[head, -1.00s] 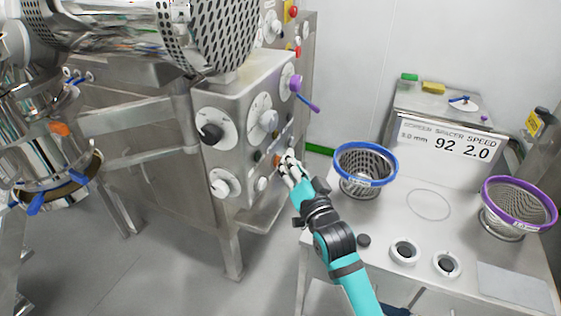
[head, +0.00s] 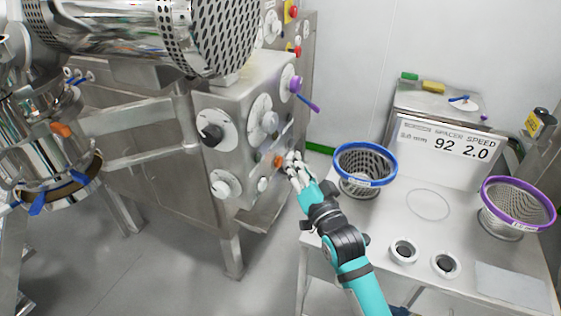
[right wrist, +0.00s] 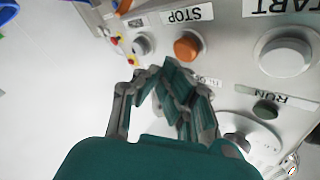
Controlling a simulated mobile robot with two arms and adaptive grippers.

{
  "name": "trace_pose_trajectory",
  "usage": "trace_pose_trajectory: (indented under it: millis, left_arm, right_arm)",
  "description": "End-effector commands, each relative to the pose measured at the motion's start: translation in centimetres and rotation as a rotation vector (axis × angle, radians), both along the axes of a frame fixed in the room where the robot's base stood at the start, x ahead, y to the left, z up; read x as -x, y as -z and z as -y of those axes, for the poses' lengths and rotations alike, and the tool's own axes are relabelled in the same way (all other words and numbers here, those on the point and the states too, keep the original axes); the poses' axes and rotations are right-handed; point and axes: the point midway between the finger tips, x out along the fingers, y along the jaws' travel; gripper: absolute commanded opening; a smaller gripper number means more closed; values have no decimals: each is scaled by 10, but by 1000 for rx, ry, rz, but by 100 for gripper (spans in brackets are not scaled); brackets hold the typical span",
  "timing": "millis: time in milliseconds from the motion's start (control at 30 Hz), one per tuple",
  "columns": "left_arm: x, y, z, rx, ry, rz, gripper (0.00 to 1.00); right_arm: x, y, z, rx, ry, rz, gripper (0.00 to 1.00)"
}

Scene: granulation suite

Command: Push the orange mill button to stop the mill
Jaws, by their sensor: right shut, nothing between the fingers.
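The orange mill button (head: 279,161) sits low on the front of the steel control box (head: 262,130). In the right wrist view the orange button (right wrist: 187,47) is beside an upside-down STOP label (right wrist: 188,14). My right gripper (head: 291,159) is shut and empty just right of the button, with a small gap showing in the head view. In the right wrist view its closed fingertips (right wrist: 172,72) are close below the button. My left gripper is not in view.
White dials (head: 218,130) and a purple-handled lever (head: 296,84) are on the box. A large white START button (right wrist: 285,56) is near the orange one. A steel table (head: 420,225) holds a blue-rimmed basket (head: 365,164) and a purple-rimmed basket (head: 519,203).

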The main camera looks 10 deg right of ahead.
Motion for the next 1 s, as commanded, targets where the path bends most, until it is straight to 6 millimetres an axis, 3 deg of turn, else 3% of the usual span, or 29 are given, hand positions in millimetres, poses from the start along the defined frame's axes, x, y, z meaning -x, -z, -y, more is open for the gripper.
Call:
trace_pose_trajectory:
  millis: [167,600,1000]
  left_arm:
    - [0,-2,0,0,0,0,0]
    - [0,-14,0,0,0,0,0]
    - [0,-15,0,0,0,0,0]
  right_arm:
    - [2,0,3,2,1,0,0]
    - [25,-1,38,3,1,0,0]
    - [28,0,41,0,1,1,0]
